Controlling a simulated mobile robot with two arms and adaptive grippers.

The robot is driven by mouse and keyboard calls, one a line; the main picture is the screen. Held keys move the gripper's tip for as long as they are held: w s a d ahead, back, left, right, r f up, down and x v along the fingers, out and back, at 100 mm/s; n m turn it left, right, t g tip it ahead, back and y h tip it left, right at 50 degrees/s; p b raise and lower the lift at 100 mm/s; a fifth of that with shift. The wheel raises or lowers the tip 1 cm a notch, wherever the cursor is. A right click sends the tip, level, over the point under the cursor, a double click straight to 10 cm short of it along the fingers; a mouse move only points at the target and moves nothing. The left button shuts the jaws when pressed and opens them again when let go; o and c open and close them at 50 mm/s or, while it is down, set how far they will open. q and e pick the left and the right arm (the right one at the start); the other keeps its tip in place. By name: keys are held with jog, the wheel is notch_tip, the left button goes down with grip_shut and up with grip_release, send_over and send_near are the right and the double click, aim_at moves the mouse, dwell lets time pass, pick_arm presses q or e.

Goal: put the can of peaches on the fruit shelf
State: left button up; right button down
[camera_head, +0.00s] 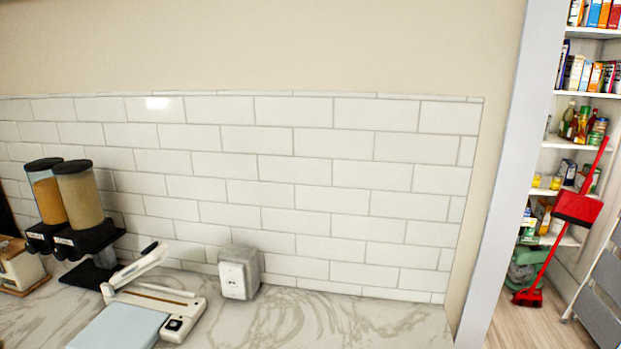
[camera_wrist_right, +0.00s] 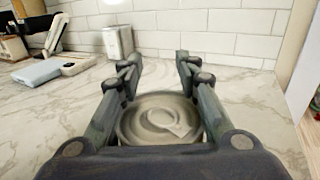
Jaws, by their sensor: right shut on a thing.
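A can (camera_wrist_right: 158,120) shows its round metal top with a pull tab in the right wrist view. Its label is hidden, so I cannot read whether it says peaches. My right gripper (camera_wrist_right: 158,70) is shut on the can, with one finger on each side of it, above or at the marble counter. White pantry shelves (camera_head: 586,95) stand at the far right of the head view, through an opening. I cannot tell which of them is the fruit shelf. Neither gripper shows in the head view.
The marble counter (camera_head: 320,320) holds two dispensers (camera_head: 80,195), a white slicer-like device (camera_head: 155,300) and a small white box (camera_head: 238,272). A wall edge (camera_head: 505,180) separates it from the pantry. A red broom and dustpan (camera_head: 577,208) and a grey step ladder (camera_head: 602,290) stand before the shelves.

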jog(key=s+d+m+h, duration=0.3)
jog(key=d+h, duration=0.1)
jog(key=d, duration=0.5)
jog(key=shift+f+t+h+b, duration=0.3)
jog(key=shift+f+b, duration=0.15)
jog(key=shift+a, duration=0.1)
